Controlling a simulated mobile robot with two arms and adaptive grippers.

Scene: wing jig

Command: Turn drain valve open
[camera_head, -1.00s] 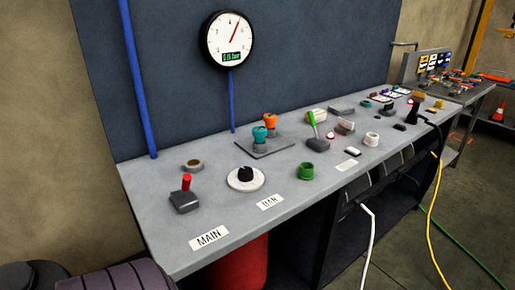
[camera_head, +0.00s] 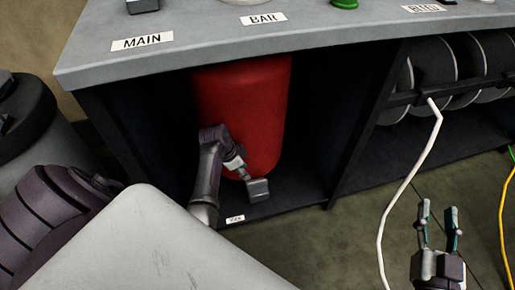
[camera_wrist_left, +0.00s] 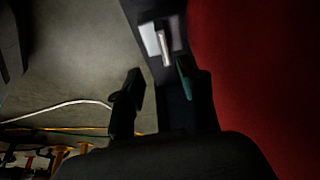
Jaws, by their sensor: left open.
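In the left wrist view the left fingers (camera_wrist_left: 155,95) are apart and empty. A short pale metallic bar (camera_wrist_left: 164,48), apparently the valve's lever, lies ahead of them. Whether a finger touches it I cannot tell. My right gripper (camera_head: 438,228) is open and empty over the floor at the lower right.
A small white label (camera_head: 235,218) is on the shelf's front edge. The bench top (camera_head: 210,60) overhangs the bay, with a dark upright panel (camera_head: 360,130) to the right. A white hose (camera_head: 400,190) hangs near my right gripper, with cable reels (camera_head: 435,70) behind.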

